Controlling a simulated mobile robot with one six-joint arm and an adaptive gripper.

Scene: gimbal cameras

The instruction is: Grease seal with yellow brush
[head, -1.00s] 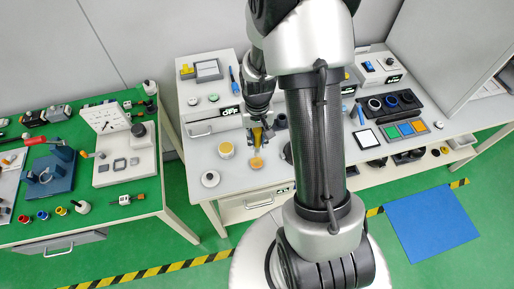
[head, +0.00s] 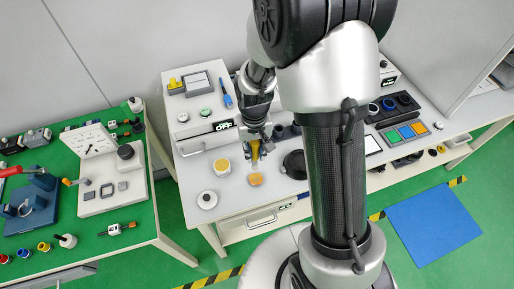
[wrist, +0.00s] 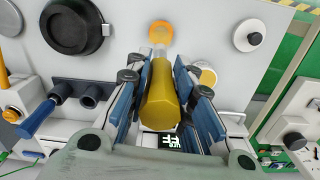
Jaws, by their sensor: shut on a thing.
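My gripper (head: 258,140) is shut on the yellow brush (wrist: 162,95); in the head view the brush's yellow handle (head: 255,153) points down from the fingers. In the wrist view the brush's pale end points at a round orange piece (wrist: 161,32), which looks like the seal. The same piece lies flat on the white bench in the head view (head: 256,180), just below the brush. I cannot tell whether the tip touches it. A yellow-topped jar (head: 222,167) stands to its left, and beside the gripper in the wrist view (wrist: 207,75).
A black round dish (head: 294,164) lies right of the brush. A white disc with a dark centre (head: 207,200) is near the bench's front left. Dark holders (wrist: 75,93) and a blue-handled tool (wrist: 38,118) are near the gripper. A green table (head: 110,245) stands left.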

